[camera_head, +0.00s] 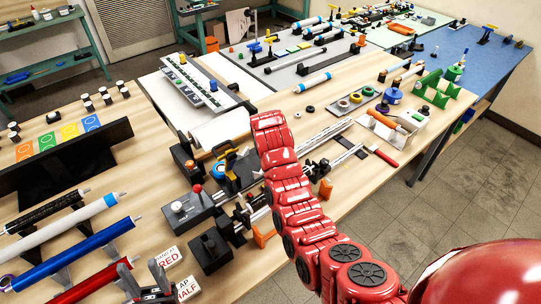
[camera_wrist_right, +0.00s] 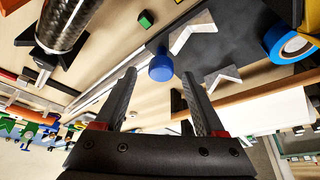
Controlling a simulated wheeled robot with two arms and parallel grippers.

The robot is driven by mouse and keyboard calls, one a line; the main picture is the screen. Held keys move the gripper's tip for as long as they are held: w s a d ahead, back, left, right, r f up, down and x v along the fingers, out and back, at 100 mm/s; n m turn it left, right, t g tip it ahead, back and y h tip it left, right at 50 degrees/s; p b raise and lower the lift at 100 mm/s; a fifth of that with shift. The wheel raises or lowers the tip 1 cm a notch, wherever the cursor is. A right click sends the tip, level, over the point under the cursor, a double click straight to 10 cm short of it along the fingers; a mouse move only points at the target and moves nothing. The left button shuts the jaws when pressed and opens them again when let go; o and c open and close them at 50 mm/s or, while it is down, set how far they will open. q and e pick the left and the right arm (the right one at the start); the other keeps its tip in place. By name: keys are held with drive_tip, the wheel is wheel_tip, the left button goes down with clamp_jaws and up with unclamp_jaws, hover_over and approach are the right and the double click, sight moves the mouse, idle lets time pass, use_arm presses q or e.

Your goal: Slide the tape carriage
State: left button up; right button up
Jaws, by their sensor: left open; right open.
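A long machine with metal rails (camera_head: 320,137) runs across the near table. A blue disc with a yellow-and-black part (camera_head: 228,163), perhaps the tape carriage, sits near its left end; I cannot tell for sure. A block with a red ball knob (camera_head: 192,206) is left of it. My left gripper (camera_head: 155,279) is open and empty at the bottom left, near the label cards. My right gripper (camera_wrist_right: 158,78) is open in the right wrist view, with a blue round knob (camera_wrist_right: 160,67) beyond and between its fingertips. In the head view I cannot make out the right fingers.
Coloured rolls (camera_head: 85,245) lie in a rack at the left front. A black panel (camera_head: 65,165) stands behind them. A tray with an orange-handled tool (camera_head: 391,122) is to the right. The right wrist view shows a dark woven roll (camera_wrist_right: 65,22) and blue tape (camera_wrist_right: 288,43).

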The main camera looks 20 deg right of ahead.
drive_tip(key=p+v, duration=1)
drive_tip(key=v, duration=0.5)
drive_tip(key=shift+s+r+p, duration=0.2)
drive_tip(key=shift+s+p, duration=0.05)
drive_tip(key=shift+p, duration=0.15)
